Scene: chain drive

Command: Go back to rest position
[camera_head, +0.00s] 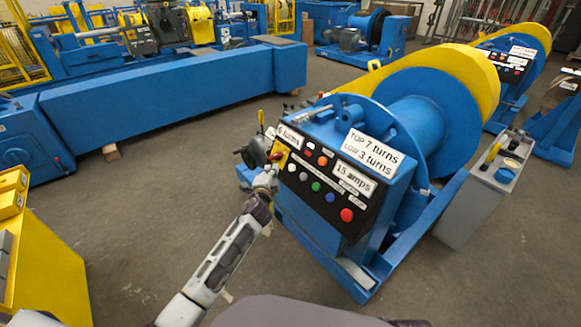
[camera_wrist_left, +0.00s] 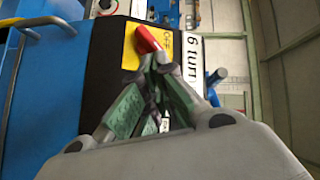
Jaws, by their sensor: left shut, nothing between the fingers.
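My left arm reaches up from the bottom of the head view, and its gripper (camera_head: 266,178) is at the left edge of a black control panel (camera_head: 325,185). In the left wrist view the fingers (camera_wrist_left: 160,65) are closed together with nothing between them. Their tips are close to a red switch handle (camera_wrist_left: 148,40) on a yellow plate (camera_wrist_left: 129,47); I cannot tell whether they touch it. The yellow plate also shows in the head view (camera_head: 281,158), just above the gripper. My right gripper is not in view.
The panel has several coloured buttons and labels and sits on a blue machine with a large drum (camera_head: 425,115) and yellow guard (camera_head: 455,70). A grey box (camera_head: 485,195) stands right. A long blue beam (camera_head: 180,105) lies behind. A yellow unit (camera_head: 45,265) is at left. Floor between is clear.

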